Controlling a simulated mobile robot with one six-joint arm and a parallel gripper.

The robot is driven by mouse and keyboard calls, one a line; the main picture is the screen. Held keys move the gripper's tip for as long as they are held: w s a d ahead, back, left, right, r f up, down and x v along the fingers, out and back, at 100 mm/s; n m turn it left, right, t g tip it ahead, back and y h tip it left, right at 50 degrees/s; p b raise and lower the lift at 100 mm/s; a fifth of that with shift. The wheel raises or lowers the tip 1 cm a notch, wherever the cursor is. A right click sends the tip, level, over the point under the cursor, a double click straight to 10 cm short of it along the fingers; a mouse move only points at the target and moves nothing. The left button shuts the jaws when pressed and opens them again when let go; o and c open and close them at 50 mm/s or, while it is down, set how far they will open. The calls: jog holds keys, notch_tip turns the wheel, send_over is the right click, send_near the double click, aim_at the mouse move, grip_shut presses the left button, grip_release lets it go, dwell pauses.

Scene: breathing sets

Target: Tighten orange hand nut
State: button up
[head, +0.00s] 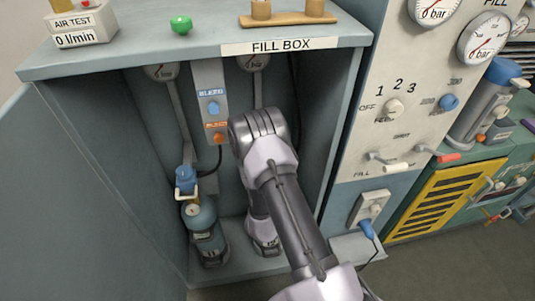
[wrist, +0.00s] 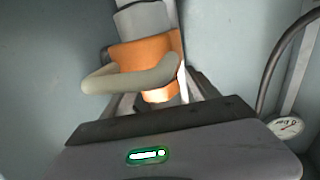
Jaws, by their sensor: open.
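The orange hand nut (wrist: 143,52) shows in the wrist view with a beige curved handle (wrist: 125,80) in front of it. It sits below a grey fitting (wrist: 143,18). My gripper (wrist: 160,98) is open close to the nut, its jaws partly hidden behind its own body. I cannot tell whether the jaws touch the nut. In the head view my arm hides the nut and the gripper.
A cylinder (head: 205,232) with a blue hand nut (head: 186,178) stands at the left in the box. A panel with a blue knob (head: 213,108) and an orange knob (head: 218,138) hangs on the back wall. A hose (wrist: 285,65) and gauge (wrist: 286,127) are at the right in the wrist view.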

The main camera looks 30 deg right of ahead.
jog(key=shift+s, duration=0.1)
jog(key=c, duration=1.4)
jog(key=shift+o, duration=0.2)
jog(key=n+t+y, duration=0.1)
jog(key=n+y, duration=0.1)
jog(key=y, duration=0.1)
jog(key=n+t+y, duration=0.1)
jog(key=n+y, duration=0.1)
jog(key=y, duration=0.1)
jog(key=shift+d+n+y, duration=0.15)
jog(key=shift+n+y, duration=0.15)
jog(key=shift+r+n+y, duration=0.1)
jog(key=shift+n+y, duration=1.05)
jog(key=shift+y, duration=0.65)
jog(key=shift+n+y, duration=1.15)
jog(key=shift+y, duration=0.95)
jog(key=o, duration=1.4)
jog(key=shift+c, duration=0.2)
